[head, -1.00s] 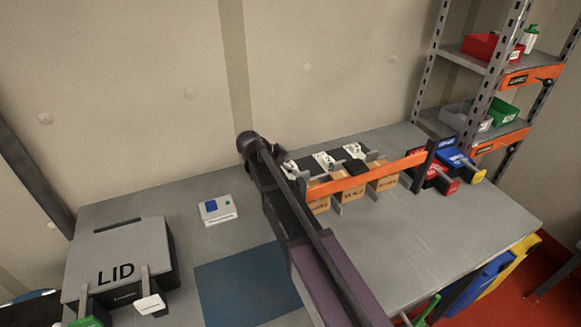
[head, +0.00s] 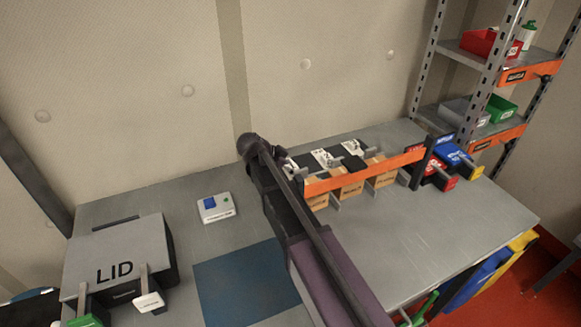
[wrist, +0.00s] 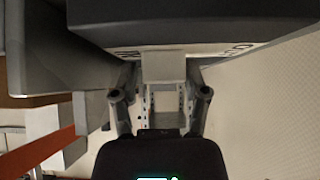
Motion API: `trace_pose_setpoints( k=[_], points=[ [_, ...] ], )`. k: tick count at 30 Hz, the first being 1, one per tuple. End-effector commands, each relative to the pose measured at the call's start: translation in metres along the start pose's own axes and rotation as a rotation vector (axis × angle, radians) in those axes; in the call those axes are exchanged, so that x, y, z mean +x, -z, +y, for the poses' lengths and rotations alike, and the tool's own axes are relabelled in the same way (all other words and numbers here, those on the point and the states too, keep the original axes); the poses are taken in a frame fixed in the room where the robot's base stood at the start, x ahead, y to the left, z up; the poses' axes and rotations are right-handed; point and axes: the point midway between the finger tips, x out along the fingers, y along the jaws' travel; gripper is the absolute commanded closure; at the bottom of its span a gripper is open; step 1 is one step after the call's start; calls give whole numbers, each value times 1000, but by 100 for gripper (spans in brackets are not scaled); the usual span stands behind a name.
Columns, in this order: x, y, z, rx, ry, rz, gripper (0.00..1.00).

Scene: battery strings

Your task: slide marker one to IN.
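In the wrist view, the two fingers of my gripper (wrist: 163,82) stand on either side of a pale grey block-like tab (wrist: 163,65). I cannot tell whether they touch it. Behind the tab is a dark box (wrist: 190,22) with a pale lettered strip (wrist: 218,50), its letters partly hidden. In the head view, two white numbered markers, one nearer (head: 325,158) and one farther right (head: 352,148), show on the dark-topped row behind the orange bar. My own arm covers the left end of the row, so marker one and my fingertips are mostly hidden there.
An orange bar (head: 365,171) runs in front of tan blocks (head: 346,188). Red (head: 440,178) and blue (head: 452,156) handled units stand at its right end. A LID box (head: 118,262), a small switch box (head: 216,207) and a blue mat (head: 245,280) lie left. The table's right front is clear.

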Motion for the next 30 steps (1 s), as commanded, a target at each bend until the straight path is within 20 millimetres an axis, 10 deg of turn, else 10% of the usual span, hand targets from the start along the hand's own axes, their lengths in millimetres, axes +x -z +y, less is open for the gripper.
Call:
trace_pose_setpoints(
  k=[30],
  points=[
    [-15,3,-26,-1,4,1,17]
  ],
)
